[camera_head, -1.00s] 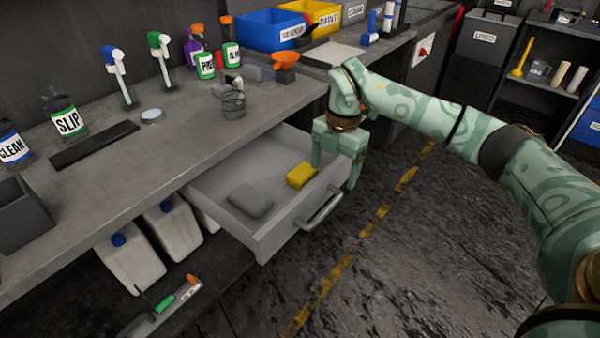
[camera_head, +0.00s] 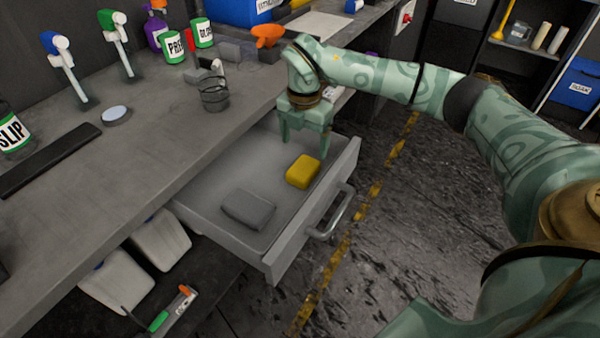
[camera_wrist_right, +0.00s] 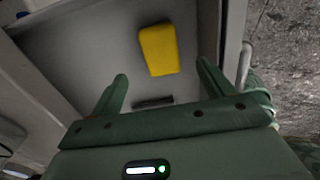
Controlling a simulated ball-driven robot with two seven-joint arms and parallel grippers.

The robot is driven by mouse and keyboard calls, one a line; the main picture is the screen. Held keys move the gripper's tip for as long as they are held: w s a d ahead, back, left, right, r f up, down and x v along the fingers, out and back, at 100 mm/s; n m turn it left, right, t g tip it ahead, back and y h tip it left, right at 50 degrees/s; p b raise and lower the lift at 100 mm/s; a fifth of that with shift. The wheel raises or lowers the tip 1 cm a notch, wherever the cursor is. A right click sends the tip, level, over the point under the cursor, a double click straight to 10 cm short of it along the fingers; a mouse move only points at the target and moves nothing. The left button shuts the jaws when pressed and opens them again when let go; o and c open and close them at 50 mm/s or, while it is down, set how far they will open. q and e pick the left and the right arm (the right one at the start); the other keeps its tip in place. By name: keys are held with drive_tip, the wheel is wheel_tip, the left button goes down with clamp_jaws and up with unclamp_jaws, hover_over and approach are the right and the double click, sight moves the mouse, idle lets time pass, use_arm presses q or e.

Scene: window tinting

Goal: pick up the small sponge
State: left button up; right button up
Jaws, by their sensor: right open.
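A small yellow sponge (camera_head: 303,171) lies in the open drawer (camera_head: 205,192), near its front right part. A grey block (camera_head: 248,209), perhaps another sponge, lies to its left in the drawer. My right gripper (camera_head: 304,139) is open and empty, pointing down over the back right part of the drawer, just behind the yellow sponge in the head view. In the right wrist view the yellow sponge (camera_wrist_right: 159,49) lies beyond the two spread fingertips (camera_wrist_right: 162,72), apart from them. My left gripper is not in view.
The drawer's front wall and handle (camera_head: 330,213) stand right of the sponge. The workbench (camera_head: 160,120) is above, with a wire cup (camera_head: 214,95) and several bottles. White jugs (camera_head: 117,283) stand below. The floor to the right is clear.

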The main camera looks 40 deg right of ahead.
sight(304, 166)
wheel_tip(304, 166, down, 3)
drive_tip(key=shift+r, duration=0.2)
drive_tip(key=shift+f+b, duration=0.55)
drive_tip(key=shift+f, duration=0.2)
wheel_tip(304, 166, down, 5)
drive_tip(key=b, duration=0.2)
drive_tip(key=shift+s+a+b, duration=0.1)
drive_tip(key=shift+b, duration=0.25)
drive_tip(key=shift+r, duration=0.15)
drive_tip(key=shift+c, duration=0.9)
drive_tip(key=c, duration=0.9)
